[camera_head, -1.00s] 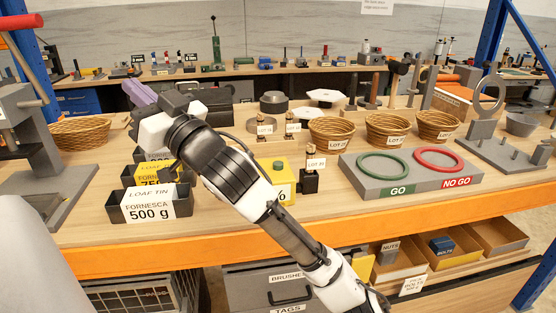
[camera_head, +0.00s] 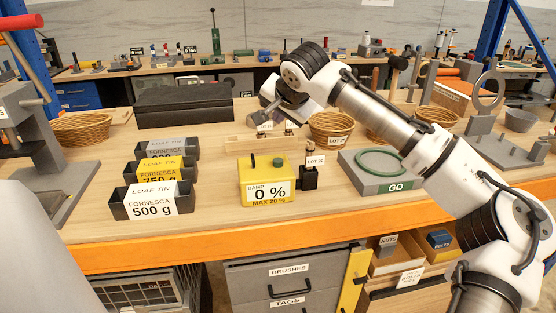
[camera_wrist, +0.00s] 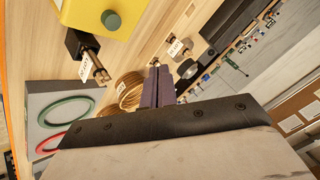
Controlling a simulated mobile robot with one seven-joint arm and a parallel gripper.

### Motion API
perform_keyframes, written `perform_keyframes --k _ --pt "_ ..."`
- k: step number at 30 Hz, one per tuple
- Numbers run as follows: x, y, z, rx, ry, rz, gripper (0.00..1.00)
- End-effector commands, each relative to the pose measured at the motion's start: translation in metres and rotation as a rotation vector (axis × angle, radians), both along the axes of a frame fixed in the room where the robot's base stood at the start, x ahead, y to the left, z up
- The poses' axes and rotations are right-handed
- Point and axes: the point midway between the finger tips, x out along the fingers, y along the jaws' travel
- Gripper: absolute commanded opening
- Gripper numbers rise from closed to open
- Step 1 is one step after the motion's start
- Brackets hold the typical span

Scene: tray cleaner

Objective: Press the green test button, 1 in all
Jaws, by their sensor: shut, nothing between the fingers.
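The yellow damp meter (camera_head: 267,181) stands on the workbench, with a display reading 0 %. A green round button (camera_head: 278,162) sits on its top, at the right. In the wrist view the green button (camera_wrist: 111,20) shows on the yellow meter (camera_wrist: 80,12) at the upper left, clear of my fingers. My gripper (camera_head: 264,116) is behind and above the meter in the head view, apart from the button. Its purple fingers (camera_wrist: 157,86) are shut and empty in the wrist view. The fingertips are hard to make out in the head view.
Loaf tins (camera_head: 150,202) stand to the left, wicker baskets (camera_head: 331,128) behind, and the grey GO gauge plate (camera_head: 373,184) right. Bare wood lies between tins and meter.

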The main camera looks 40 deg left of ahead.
Motion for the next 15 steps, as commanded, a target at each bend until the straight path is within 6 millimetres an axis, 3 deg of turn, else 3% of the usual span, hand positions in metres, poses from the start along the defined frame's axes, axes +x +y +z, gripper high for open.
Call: perform_keyframes --k 8,15 --pt "0.000 0.000 -0.006 0.000 -0.002 0.003 0.00" --pt "0.000 0.000 -0.030 0.000 -0.004 0.002 0.00"
